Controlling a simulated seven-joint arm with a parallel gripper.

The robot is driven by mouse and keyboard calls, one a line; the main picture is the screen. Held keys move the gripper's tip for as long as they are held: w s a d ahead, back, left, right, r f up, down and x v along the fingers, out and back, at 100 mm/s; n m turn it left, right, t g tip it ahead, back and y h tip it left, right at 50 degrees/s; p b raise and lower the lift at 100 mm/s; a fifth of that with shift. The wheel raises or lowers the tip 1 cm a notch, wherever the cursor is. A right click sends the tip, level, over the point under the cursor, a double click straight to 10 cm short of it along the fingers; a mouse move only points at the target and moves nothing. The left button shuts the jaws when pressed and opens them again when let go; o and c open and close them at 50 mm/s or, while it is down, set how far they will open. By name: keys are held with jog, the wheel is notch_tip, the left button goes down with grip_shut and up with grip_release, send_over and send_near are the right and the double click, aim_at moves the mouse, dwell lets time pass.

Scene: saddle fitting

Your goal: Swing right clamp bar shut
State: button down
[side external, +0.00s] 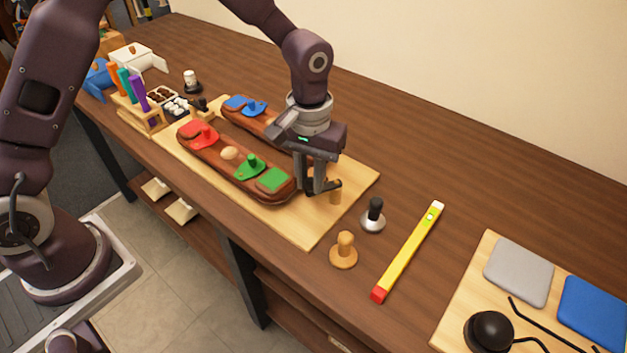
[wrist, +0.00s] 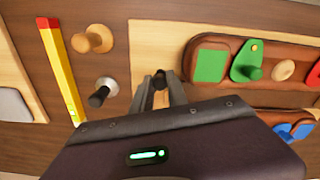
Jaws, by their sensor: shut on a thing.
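The right clamp bar (side external: 334,185) is a short dark bar by a wooden post (side external: 336,195), near the right end of the pale wooden board (side external: 345,205). My gripper (side external: 315,190) points down at it, just right of the brown saddle's end. The fingers hide most of the bar. The brown saddle piece (side external: 215,150) with red and green parts lies on the board, apart from the fingers. A second one (side external: 262,122) with blue parts lies behind.
A wooden knob (side external: 343,252), a black-handled metal stamp (side external: 374,216) and a yellow level (side external: 410,250) stand or lie right of the board. A second board with grey and blue pads (side external: 518,272) is farther right. Racks and boxes (side external: 140,100) crowd the left end.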

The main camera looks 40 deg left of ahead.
jog(key=m, duration=0.1)
jog(key=w+a+m, duration=0.1)
jog(key=shift+a+m, duration=0.1)
jog(key=shift+m, duration=0.3)
jog(key=m, duration=0.1)
jog(key=w+a+m, duration=0.1)
jog(key=m, duration=0.1)
jog(key=shift+w+m, duration=0.2)
jog(key=shift+m, duration=0.1)
jog(key=m, duration=0.1)
jog(key=w+m, duration=0.1)
jog(key=m, duration=0.1)
jog(key=shift+w+a, duration=0.15)
jog(key=shift+a, duration=0.15)
jog(key=shift+w+m, duration=0.3)
jog(key=shift+m, duration=0.4)
jog(key=shift+w+m, duration=0.3)
jog(key=shift+m, duration=0.4)
jog(key=shift+w, duration=0.1)
jog(key=c, duration=1.3)
grip_release()
